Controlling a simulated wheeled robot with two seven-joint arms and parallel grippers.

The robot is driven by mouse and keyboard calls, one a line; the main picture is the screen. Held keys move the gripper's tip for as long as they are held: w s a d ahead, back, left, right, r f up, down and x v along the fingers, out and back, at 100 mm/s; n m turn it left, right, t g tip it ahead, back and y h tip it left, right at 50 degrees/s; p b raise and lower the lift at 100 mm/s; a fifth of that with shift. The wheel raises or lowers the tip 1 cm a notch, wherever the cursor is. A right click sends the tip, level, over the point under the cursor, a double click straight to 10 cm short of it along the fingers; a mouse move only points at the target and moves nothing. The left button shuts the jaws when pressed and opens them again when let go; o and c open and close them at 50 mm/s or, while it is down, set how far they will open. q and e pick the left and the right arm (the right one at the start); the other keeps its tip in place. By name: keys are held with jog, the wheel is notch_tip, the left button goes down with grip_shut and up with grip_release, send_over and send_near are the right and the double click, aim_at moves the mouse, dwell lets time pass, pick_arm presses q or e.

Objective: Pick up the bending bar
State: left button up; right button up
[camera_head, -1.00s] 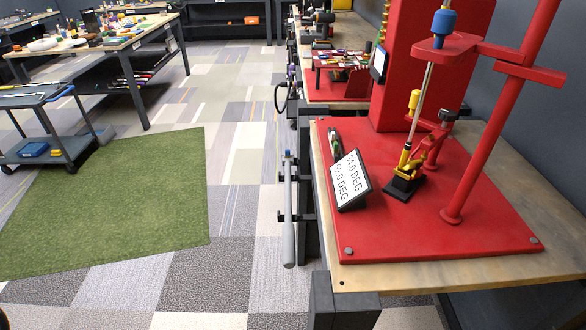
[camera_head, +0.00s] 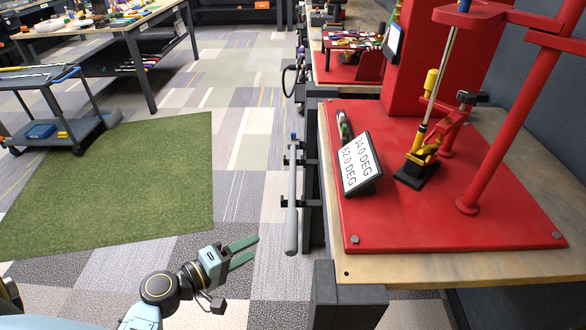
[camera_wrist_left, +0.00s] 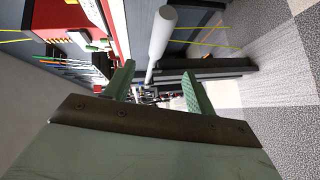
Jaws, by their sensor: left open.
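The bending bar (camera_head: 292,205) is a long grey bar with a blue tip. It hangs upright in black brackets on the left side of the workbench. In the left wrist view the bar (camera_wrist_left: 160,40) shows as a pale rod beyond the fingers, its thick end towards the top. My left gripper (camera_head: 253,247) is open and empty, with green fingers pointing right at the bar's lower end, a short gap away from it. Its two fingers (camera_wrist_left: 158,75) stand apart in the left wrist view. My right gripper is not in view.
The workbench (camera_head: 420,270) carries a red plate (camera_head: 420,225) with a club clamp (camera_head: 420,165) and an angle display (camera_head: 360,163). A dark bench leg (camera_head: 345,298) stands right of the gripper. A green mat (camera_head: 120,185) and a cart (camera_head: 60,125) lie left. The floor between is clear.

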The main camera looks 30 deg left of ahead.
aim_at(291, 230)
pick_arm(q)
jog(key=x, duration=0.8)
jog(key=d+x, duration=0.1)
jog(key=x, duration=0.4)
jog(key=shift+s+r+p, duration=0.15)
jog(key=shift+s+p, duration=0.05)
jog(key=shift+p, duration=0.15)
grip_shut()
jog(key=shift+r, duration=0.1)
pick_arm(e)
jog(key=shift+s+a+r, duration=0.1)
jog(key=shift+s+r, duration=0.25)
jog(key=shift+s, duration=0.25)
